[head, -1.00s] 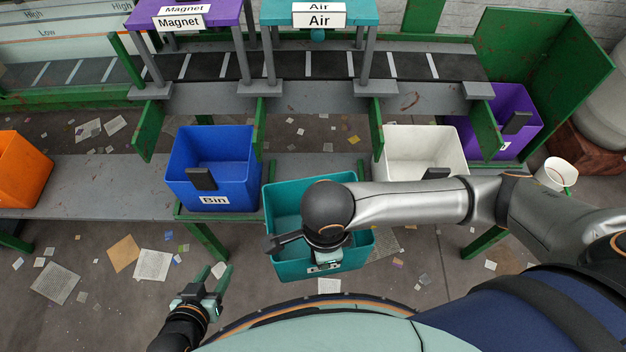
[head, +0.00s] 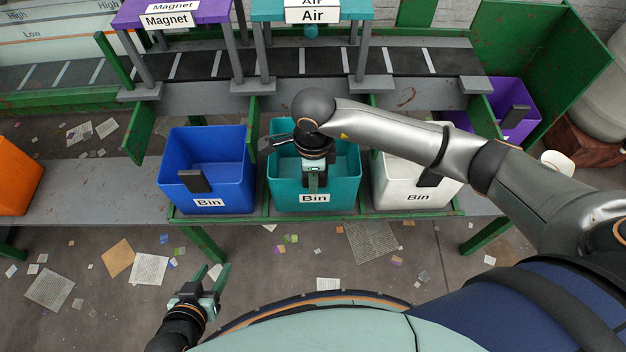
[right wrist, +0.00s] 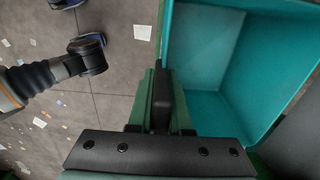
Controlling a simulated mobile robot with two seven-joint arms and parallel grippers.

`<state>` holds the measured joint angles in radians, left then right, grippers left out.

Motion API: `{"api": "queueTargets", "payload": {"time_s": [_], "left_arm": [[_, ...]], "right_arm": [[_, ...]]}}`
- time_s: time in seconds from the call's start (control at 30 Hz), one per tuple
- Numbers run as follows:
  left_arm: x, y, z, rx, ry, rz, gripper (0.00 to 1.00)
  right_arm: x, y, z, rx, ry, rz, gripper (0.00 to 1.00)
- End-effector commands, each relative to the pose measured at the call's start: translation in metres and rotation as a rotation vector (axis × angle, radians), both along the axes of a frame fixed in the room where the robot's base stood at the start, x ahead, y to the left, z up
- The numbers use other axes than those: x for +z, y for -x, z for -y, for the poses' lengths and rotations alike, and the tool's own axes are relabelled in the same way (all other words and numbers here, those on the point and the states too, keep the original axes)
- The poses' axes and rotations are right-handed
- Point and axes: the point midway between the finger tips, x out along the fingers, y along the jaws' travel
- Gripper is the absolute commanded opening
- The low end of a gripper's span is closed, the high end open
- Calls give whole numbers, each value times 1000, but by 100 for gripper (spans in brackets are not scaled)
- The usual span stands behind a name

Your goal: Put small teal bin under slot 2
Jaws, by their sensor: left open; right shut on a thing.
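The teal bin (head: 342,199) stands upright at the shelf between the blue bin and the white bin, below the teal Air frame. My right gripper (head: 315,182) is over the bin's front and is shut on it; my arm and hand hide part of its inside. My left gripper (head: 207,284) is open and empty, low at the left, away from the bins.
The blue bin (head: 210,160) is left of the teal bin and the white bin (head: 395,185) right of it. Green dividers stand behind. A purple bin (head: 522,95) is at the right and an orange bin (head: 15,175) at the far left. Paper scraps litter the floor (head: 290,260).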

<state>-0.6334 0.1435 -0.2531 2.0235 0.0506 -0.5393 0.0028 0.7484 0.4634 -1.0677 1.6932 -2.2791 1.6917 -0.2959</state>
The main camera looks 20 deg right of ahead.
Motion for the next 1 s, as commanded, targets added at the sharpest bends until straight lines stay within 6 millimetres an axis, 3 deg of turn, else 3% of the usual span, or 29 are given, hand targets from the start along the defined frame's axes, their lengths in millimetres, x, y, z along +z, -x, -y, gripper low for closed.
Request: {"api": "queueTargets", "payload": {"time_s": [0.17, 0.4, 0.8, 0.83, 1.0], "left_arm": [[-1, 0, 0, 0, -1, 0, 50], [-5, 0, -1, 1, -2, 0, 50], [-7, 0, -2, 2, -2, 3, 50], [-5, 0, -2, 2, -2, 3, 50], [-4, 0, -2, 2, -1, 2, 50]], "right_arm": [[1, -15, 4, -2, -1, 2, 0], [-33, -13, 3, 0, -1, -1, 0], [-39, -13, 4, 1, -1, 1, 0], [-38, -13, 4, 1, 0, 0, 21], [-38, -13, 4, 0, 0, 0, 40]]}}
